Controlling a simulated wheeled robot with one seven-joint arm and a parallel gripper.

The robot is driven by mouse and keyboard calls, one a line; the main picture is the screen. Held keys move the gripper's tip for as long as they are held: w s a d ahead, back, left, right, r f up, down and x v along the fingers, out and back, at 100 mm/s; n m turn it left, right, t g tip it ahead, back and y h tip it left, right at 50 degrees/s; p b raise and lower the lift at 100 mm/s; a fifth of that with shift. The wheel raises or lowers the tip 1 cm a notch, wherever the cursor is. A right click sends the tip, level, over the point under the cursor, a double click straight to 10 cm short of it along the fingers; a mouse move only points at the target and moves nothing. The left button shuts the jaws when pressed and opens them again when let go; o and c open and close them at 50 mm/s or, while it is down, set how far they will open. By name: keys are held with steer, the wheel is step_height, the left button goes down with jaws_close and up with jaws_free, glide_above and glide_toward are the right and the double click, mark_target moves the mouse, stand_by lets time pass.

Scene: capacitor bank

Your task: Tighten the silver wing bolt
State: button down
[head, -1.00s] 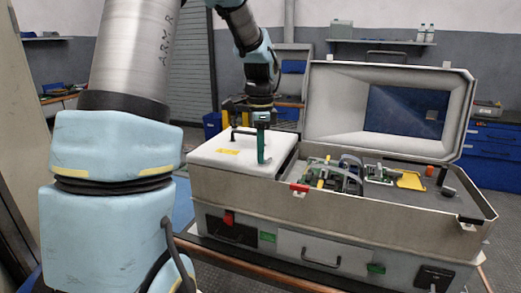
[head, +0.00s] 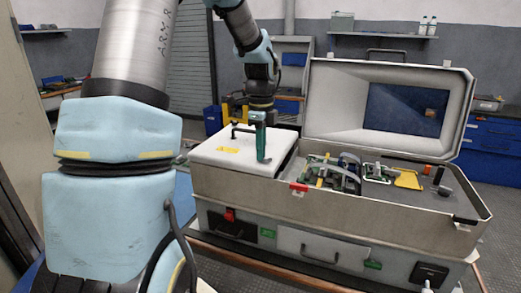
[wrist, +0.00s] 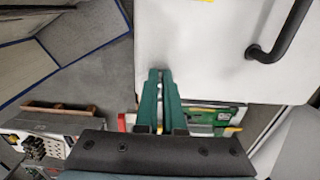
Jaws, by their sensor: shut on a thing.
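My gripper (head: 262,158) points down at the right edge of a white cover (head: 222,152) on the left part of an open grey case. In the wrist view its two green fingers (wrist: 159,75) are close together, with their tips over the white cover (wrist: 215,60) near its edge. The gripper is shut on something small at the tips. I take this to be the silver wing bolt, but the fingers hide it and its turn cannot be seen.
A black handle (wrist: 283,35) stands up from the cover beside the gripper. The case's raised lid (head: 385,100) is behind. Green boards and cables (head: 335,172) fill the open bay to the right.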

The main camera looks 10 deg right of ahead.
steer(key=shift+s+d+r, duration=0.1)
steer(key=shift+d+r, duration=0.1)
steer(key=shift+d, duration=0.2)
steer(key=c, duration=1.1)
jaws_free()
steer(key=shift+s, duration=0.1)
steer(key=shift+o, duration=0.4)
steer(key=shift+a+f, duration=0.1)
steer(key=shift+a, duration=0.05)
step_height(320, 180, up, 11)
steer(key=b, duration=0.2)
steer(key=shift+f, duration=0.1)
